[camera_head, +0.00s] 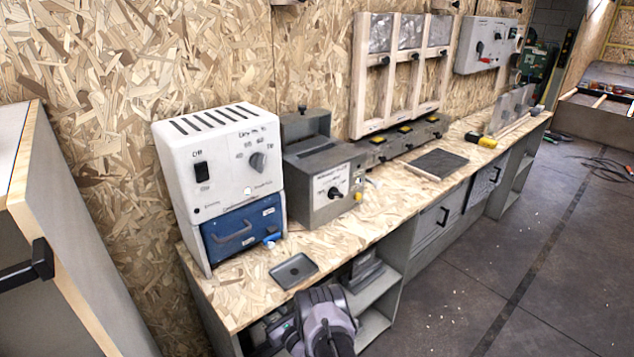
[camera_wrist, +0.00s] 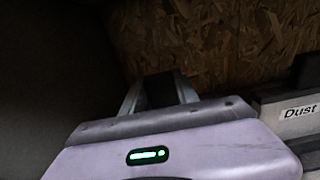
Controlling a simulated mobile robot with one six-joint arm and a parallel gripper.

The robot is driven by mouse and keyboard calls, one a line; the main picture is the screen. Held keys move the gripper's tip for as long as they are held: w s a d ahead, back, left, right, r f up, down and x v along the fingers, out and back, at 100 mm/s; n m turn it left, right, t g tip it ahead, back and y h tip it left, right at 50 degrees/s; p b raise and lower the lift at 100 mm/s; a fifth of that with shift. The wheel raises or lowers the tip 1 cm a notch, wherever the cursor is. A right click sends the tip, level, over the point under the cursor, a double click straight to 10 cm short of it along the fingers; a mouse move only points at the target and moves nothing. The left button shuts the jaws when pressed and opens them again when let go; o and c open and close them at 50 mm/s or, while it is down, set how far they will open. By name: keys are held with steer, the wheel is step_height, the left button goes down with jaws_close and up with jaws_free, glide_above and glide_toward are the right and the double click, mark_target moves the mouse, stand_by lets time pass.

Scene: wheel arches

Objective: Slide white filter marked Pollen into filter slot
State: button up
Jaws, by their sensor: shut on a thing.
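In the wrist view my gripper (camera_wrist: 160,88) is shut on a dark, flat-faced thing (camera_wrist: 156,93) between its two fingers. Its marking and true colour cannot be told in the shade. A block with a white label reading "Dust" (camera_wrist: 299,111) lies to the right of my gripper, apart from the fingers. In the head view my gripper is low at the bench's near end, its fingertips hidden by my wrist and the shelf edge. I cannot make out a white filter marked Pollen. No filter slot can be told for certain.
The bench top (camera_head: 236,296) carries a white and blue box (camera_head: 217,160), a grey unit with a dial (camera_head: 328,190) and a small dark tray (camera_head: 293,270). Grey blocks (camera_head: 366,271) stand on the open shelf below. A cabinet door (camera_head: 75,260) stands at left. The floor (camera_head: 500,260) at right is mostly clear.

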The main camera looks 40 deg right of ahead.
step_height(320, 180, up, 4)
steer(key=shift+r+p, duration=0.2)
steer(key=shift+p, duration=1)
steer(key=shift+f, duration=0.2)
steer(key=s+p, duration=0.7)
steer(key=s, duration=0.9)
steer(key=shift+d+p, duration=0.3)
steer(key=shift+p, duration=0.05)
